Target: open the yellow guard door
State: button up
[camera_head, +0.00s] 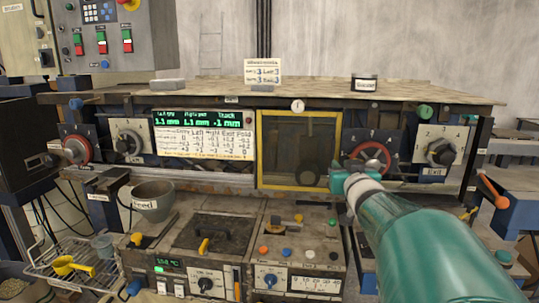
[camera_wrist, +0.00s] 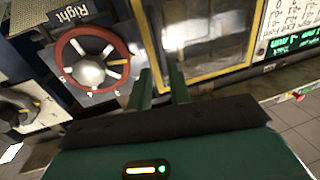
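The yellow guard door (camera_head: 299,148) is a yellow frame around a dark see-through pane, at the middle of the machine front. It looks shut, its frame lying flat against the front. In the wrist view the door (camera_wrist: 205,35) is tilted, with its yellow edge just beyond my fingers. My gripper (camera_head: 345,180) is at the door's lower right side in the head view. In the wrist view my gripper (camera_wrist: 161,84) has two green fingers apart with nothing between them. I cannot tell whether a finger touches the frame. No door handle is clear to me.
A red handwheel (camera_head: 370,158) is close to the right of the door; it also shows in the wrist view (camera_wrist: 92,70). A green-text display (camera_head: 202,134) is left of the door. An orange-knobbed lever (camera_head: 490,190) stands at far right. Control boxes (camera_head: 295,265) stick out below the door.

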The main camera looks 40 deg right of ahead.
aim_at(333, 155)
jog(key=x, duration=0.7)
jog(key=shift+w+d, duration=0.15)
jog(key=shift+w, duration=0.2)
grip_shut()
